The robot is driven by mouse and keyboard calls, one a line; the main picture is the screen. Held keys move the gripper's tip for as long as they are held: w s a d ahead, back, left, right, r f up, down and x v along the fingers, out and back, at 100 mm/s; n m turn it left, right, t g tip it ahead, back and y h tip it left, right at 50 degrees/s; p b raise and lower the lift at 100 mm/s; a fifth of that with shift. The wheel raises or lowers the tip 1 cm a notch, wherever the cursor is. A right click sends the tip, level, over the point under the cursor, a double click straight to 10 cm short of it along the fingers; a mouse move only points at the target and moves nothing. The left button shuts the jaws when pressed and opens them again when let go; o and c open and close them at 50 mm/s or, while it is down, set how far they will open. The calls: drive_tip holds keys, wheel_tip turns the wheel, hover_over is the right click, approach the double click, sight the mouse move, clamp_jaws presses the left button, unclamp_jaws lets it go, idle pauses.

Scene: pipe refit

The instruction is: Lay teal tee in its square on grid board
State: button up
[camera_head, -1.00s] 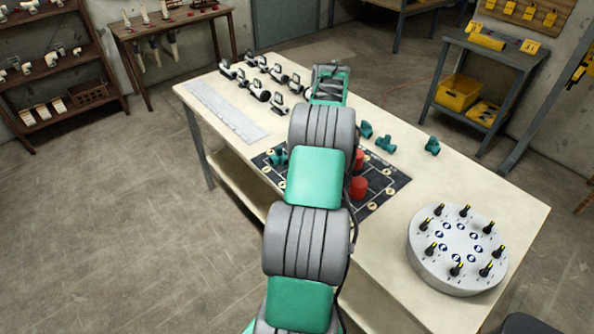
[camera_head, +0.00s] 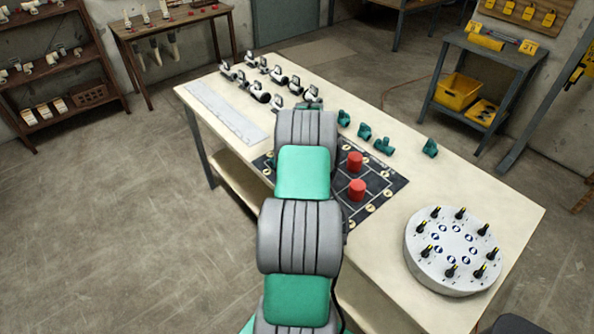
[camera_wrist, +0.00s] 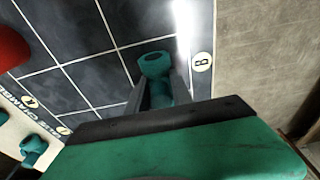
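A teal tee (camera_wrist: 155,66) is between the two fingers of my gripper (camera_wrist: 160,90) in the wrist view. The fingers lie close against its sides, and its open round end faces the camera. It is over a dark square of the grid board (camera_wrist: 94,75), near the edge marked B. I cannot tell whether it touches the board. In the head view my arm covers my gripper, the held tee and the left middle of the grid board (camera_head: 381,183).
Two red cylinders (camera_head: 357,189) stand on the board. Several teal fittings (camera_head: 384,146) lie behind it.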

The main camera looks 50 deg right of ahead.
drive_tip(key=o, duration=0.5)
drive_tip(key=shift+c, duration=0.2)
